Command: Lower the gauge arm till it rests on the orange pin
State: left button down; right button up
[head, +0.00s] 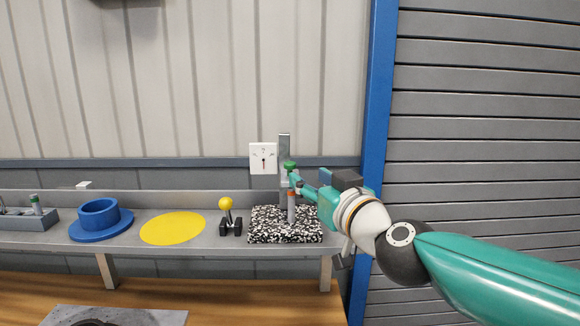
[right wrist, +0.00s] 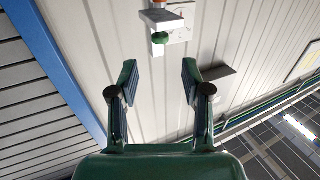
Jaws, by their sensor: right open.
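A stand with a black-and-white speckled base (head: 262,236) and a grey upright post (head: 284,143) is on the shelf. A green knob (head: 290,166) sits beside the post, apparently on the gauge arm, which is mostly hidden. Below it, an orange pin tip (head: 291,193) tops a grey cylinder (head: 291,212). Whether arm and pin touch is unclear. My right gripper (head: 303,184) is at the right of the stand, near the knob. In the right wrist view my open, empty fingers (right wrist: 158,78) point toward the green knob (right wrist: 162,38), which is ahead of them. My left gripper is out of view.
A yellow-balled lever (head: 226,204), a yellow disc (head: 173,228), a blue flanged ring (head: 99,217) and a grey holder (head: 28,222) line the shelf to the left. A white dial plate (head: 263,158) is behind the stand. A blue post (head: 378,90) rises at right.

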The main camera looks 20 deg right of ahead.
aim_at(292, 166)
jog(key=w, duration=0.6)
jog(key=w+a, duration=0.1)
jog(key=w, duration=0.3)
jog(key=shift+s, duration=0.1)
grip_shut()
